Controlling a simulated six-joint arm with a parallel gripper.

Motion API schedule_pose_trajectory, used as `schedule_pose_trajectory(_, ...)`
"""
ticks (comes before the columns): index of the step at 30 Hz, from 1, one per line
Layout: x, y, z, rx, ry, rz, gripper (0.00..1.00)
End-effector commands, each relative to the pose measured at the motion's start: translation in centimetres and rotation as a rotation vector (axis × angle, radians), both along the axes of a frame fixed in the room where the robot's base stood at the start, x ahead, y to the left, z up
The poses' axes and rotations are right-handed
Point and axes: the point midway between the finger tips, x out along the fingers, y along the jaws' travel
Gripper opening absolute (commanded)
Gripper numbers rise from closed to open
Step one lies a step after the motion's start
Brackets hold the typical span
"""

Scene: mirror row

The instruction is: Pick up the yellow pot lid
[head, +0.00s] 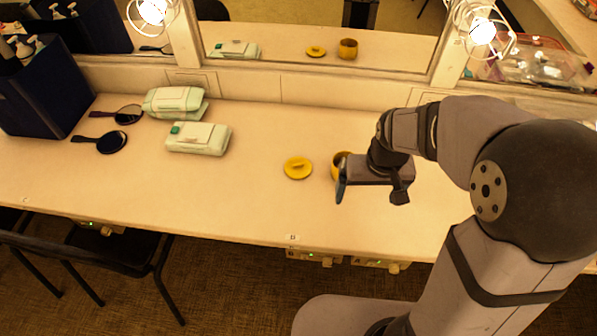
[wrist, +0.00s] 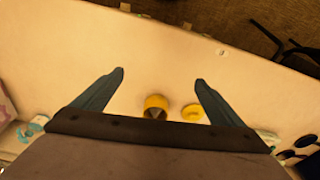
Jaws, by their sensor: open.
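The yellow pot lid (head: 298,168) lies flat on the counter, a round disc with a small raised handle on top. The yellow pot (head: 337,163) stands just right of it in the head view, partly hidden by my gripper. My gripper (head: 371,193) is open and empty, above the counter to the right of the lid. In the wrist view, the pot (wrist: 155,106) and the lid (wrist: 192,112) both show between the fingers of my gripper (wrist: 160,76), with the lid nearer the right finger. The fingers appear apart from both.
Light green wipe packs (head: 199,138) and dark hand mirrors (head: 112,142) lie on the left of the counter (head: 240,200), beside a dark blue box (head: 42,90). A wall mirror (head: 330,48) runs along the back and reflects the pot and lid. The counter in front of the lid is clear.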

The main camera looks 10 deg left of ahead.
Motion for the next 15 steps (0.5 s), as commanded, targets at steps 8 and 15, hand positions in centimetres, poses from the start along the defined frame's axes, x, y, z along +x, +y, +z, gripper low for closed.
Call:
schedule_pose_trajectory(8,12.1,9.6,-6.6,0.033,-0.153,0.167,0.92)
schedule_pose_trajectory(15,16.9,15.7,-9.6,0.062,-0.236,0.247,0.92)
